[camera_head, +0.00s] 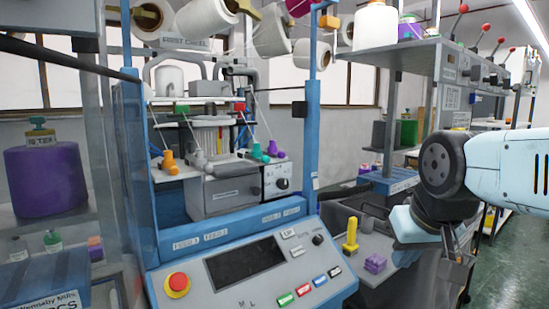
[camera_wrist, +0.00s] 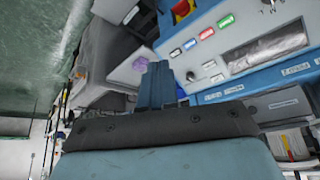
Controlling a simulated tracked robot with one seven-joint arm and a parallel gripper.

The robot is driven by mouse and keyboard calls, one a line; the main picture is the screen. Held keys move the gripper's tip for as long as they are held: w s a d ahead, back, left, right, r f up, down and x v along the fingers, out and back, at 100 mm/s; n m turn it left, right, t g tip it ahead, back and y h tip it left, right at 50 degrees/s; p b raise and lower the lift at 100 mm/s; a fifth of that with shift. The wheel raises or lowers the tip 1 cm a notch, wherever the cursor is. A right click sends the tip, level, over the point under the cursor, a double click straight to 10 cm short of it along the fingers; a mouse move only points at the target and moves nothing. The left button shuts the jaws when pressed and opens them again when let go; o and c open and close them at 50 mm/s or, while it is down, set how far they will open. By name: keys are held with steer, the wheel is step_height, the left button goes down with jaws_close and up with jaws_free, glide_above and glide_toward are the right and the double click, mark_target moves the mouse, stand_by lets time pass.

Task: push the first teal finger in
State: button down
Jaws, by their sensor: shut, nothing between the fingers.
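Small teal fingers (camera_head: 257,153) stick out on the right side of the knitting machine, beside a purple one (camera_head: 272,149). They are small here, and I cannot tell which is the first or how far in each sits. My gripper (camera_head: 458,262) hangs low at the right in the head view, well apart from the machine. In the wrist view, its fingers (camera_wrist: 158,82) are together, with nothing between them. I cannot make out the teal fingers in the wrist view.
A blue control panel (camera_head: 325,254) with a red stop button (camera_head: 177,284) stands in front of the machine. Orange fingers (camera_head: 168,161) are at the machine's left. A yellow peg (camera_head: 350,236) and a purple block (camera_head: 375,263) sit on a grey surface left of my gripper.

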mark_target(256, 155)
steer(key=w+a+r+m+t+y, duration=0.1)
steer(key=w+a+r+m+y, duration=0.1)
steer(key=w+a+r+m, duration=0.45)
steer(key=w+a+r+m+y, duration=0.1)
steer(key=w+a+r, duration=0.3)
steer(key=w, duration=0.6)
steer(key=w+a+r+m+t+y, duration=0.1)
steer(key=w+a+r+m+y, duration=0.1)
steer(key=w+a+r+m, duration=0.35)
steer(key=w+a+f+n, duration=0.1)
steer(key=w+a+f, duration=0.1)
steer(key=w, duration=0.4)
steer(key=w+a+f+n, duration=0.1)
steer(key=w+a+f, duration=0.2)
steer(key=w, duration=0.3)
steer(key=shift+a+f, duration=0.15)
steer(key=shift+f, duration=0.4)
